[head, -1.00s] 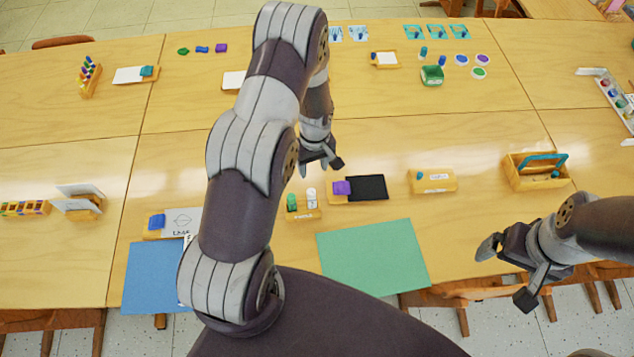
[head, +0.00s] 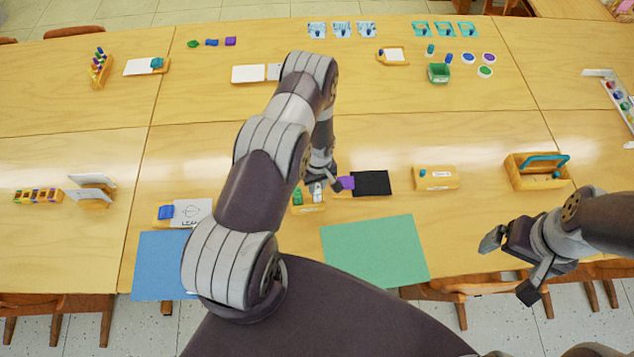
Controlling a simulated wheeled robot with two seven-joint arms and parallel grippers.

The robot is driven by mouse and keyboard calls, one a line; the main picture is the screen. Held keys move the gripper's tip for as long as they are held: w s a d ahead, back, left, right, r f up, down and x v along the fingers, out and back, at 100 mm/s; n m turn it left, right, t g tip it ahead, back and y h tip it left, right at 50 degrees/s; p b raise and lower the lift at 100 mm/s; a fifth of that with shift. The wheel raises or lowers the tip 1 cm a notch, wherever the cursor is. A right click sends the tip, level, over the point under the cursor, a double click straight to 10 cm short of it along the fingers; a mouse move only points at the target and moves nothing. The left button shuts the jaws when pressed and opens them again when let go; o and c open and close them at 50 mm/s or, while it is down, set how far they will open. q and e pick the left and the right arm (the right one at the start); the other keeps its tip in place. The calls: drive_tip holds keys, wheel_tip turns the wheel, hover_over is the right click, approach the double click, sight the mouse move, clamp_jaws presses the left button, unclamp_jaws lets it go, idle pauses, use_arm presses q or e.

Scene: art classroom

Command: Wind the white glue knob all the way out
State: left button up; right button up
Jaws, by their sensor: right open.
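The white glue bottle (head: 317,194) stands in a small wooden holder (head: 309,209) on the near table, beside a green glue bottle (head: 297,196). My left gripper (head: 322,186) is down at the top of the white bottle, its fingers apart with one to each side. The white knob is mostly hidden by the gripper and too small to make out. I cannot tell whether the fingers touch it. My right gripper (head: 509,266) is open and empty at the table's near edge on the right.
A purple block (head: 346,183) and a black pad (head: 372,182) lie just right of the holder. A green sheet (head: 375,251) lies in front and a blue sheet (head: 160,265) to the left. A wooden caddy (head: 522,180) stands at the right.

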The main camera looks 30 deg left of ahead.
use_arm(q)
clamp_jaws()
drive_tip(key=m+b, duration=0.2)
drive_tip(key=m, duration=0.1)
drive_tip(key=shift+f+b, duration=0.2)
drive_tip(key=shift+b, duration=0.1)
drive_tip(key=m+h+b, duration=0.1)
drive_tip(key=m+b, duration=0.6)
drive_tip(key=b, duration=0.2)
drive_tip(key=m+h+b, duration=0.1)
drive_tip(key=m+b, duration=0.5)
drive_tip(key=b, duration=0.3)
drive_tip(key=shift+s+a+f+m, duration=0.1)
drive_tip(key=shift+a+m, duration=0.05)
drive_tip(key=shift+m, duration=0.25)
drive_tip(key=m+b, duration=0.3)
drive_tip(key=m, duration=0.1)
drive_tip(key=m+b, duration=0.1)
drive_tip(key=m, duration=0.1)
drive_tip(key=shift+a+m, duration=0.1)
drive_tip(key=shift+m, duration=0.3)
drive_tip(key=shift+r+m+g+h+b, duration=0.15)
drive_tip(key=shift+m+b, duration=0.1)
drive_tip(key=shift+m, duration=0.45)
drive_tip(key=shift+r+m+g+h+b, duration=0.15)
drive_tip(key=shift+m+b, duration=0.1)
drive_tip(key=shift+m, duration=0.45)
